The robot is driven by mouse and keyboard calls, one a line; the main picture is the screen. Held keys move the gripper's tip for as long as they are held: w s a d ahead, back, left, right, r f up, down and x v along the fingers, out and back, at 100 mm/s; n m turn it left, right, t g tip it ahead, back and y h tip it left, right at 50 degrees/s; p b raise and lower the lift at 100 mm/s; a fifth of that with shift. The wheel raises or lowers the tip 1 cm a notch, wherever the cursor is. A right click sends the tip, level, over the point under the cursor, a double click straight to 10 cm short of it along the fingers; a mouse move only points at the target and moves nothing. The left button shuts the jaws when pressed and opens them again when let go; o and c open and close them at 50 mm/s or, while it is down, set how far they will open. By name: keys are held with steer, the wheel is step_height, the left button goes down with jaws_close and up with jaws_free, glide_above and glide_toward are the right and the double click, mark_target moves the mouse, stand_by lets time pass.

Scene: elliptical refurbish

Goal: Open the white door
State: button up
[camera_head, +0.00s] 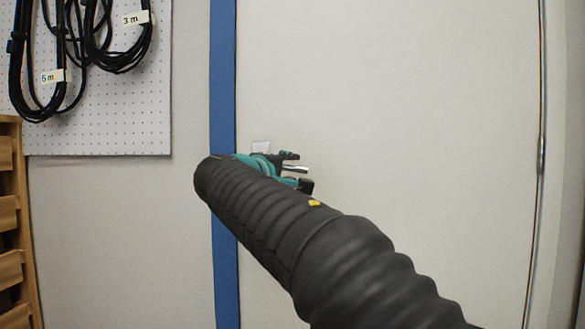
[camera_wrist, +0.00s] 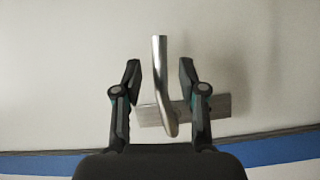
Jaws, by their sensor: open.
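The white door (camera_head: 400,120) fills the middle and right of the head view, and its pale surface (camera_wrist: 260,70) fills most of the wrist view. A silver lever handle (camera_wrist: 160,62) on a metal plate (camera_wrist: 215,105) shows in the wrist view. My gripper (camera_wrist: 160,72) is open, with one finger on each side of the lever and visible gaps on both sides. In the head view my gripper (camera_head: 297,170) is at the door's left side, with a bit of the plate (camera_head: 261,147) showing above it. My arm hides most of the handle there.
A blue vertical strip (camera_head: 223,80) runs along the door's left edge. A pegboard (camera_head: 120,120) with coiled black cables (camera_head: 40,60) hangs at the upper left, above a wooden rack (camera_head: 12,220). A thin metal edge (camera_head: 541,150) runs down the right.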

steer(key=shift+x, duration=0.9)
jaws_close()
steer(key=shift+f, duration=0.15)
steer(key=shift+a+f+m+g+y+b, duration=0.35)
steer(key=shift+f+m+b, duration=0.2)
steer(key=shift+f+m, duration=0.4)
steer(key=shift+a+f+m+g+y+b, duration=0.2)
steer(key=shift+f+m+g+y+b, duration=0.3)
steer(key=shift+m, duration=0.7)
steer(key=shift+a+f+m+g+y+b, duration=0.3)
steer(key=shift+f+m+b, duration=0.3)
steer(key=shift+f+m, duration=0.4)
